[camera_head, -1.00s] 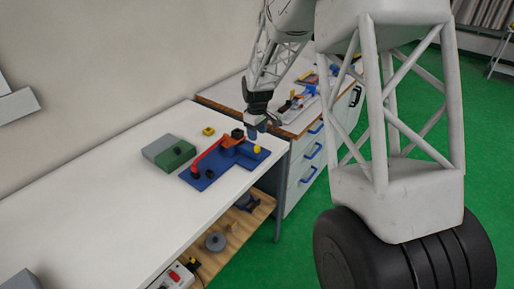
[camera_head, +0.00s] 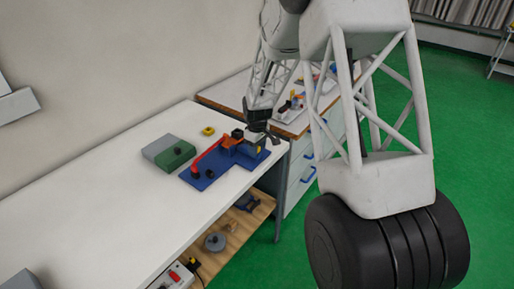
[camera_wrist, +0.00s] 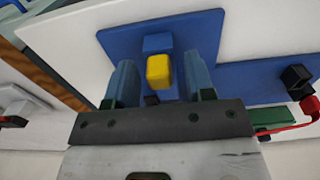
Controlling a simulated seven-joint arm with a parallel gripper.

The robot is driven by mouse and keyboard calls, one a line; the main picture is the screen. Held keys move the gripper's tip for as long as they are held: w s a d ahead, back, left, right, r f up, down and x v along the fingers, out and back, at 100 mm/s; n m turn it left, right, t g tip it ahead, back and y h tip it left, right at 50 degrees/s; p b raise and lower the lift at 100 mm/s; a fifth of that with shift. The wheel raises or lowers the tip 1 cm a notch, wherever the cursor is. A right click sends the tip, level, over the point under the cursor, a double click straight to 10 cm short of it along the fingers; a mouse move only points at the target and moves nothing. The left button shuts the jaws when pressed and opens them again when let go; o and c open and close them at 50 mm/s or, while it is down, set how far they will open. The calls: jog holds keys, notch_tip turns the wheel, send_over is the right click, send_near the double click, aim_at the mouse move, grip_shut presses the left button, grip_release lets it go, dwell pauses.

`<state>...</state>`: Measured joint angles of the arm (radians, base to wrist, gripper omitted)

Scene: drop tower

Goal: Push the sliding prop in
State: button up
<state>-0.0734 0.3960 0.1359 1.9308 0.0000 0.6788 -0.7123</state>
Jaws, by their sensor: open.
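The blue drop-tower base (camera_head: 203,178) sits on the white table, with an orange part (camera_head: 230,142) and a red arm (camera_head: 208,155) on it. In the wrist view a yellow knob (camera_wrist: 159,70), likely the sliding prop's end, shows with a blue block (camera_wrist: 158,43) beside it on the blue base (camera_wrist: 240,82). My gripper (camera_wrist: 160,66) is open, with one blue-grey finger on each side of the yellow knob and a gap on both sides.
A grey and green box (camera_head: 168,152) and a yellow ring-like piece (camera_head: 208,131) lie left of and behind the base. The white table (camera_head: 110,205) is clear at the front left. A drawer cabinet (camera_head: 300,175) stands beyond the table's right end.

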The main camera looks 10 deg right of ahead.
aim_at(246, 147)
jog(key=shift+c, duration=0.3)
grip_shut()
jog(key=shift+w+a, duration=1.9)
jog(key=shift+w, duration=0.05)
jog(key=shift+o, duration=0.3)
grip_release()
notch_tip(246, 147, up, 8)
jog(key=shift+f, duration=0.1)
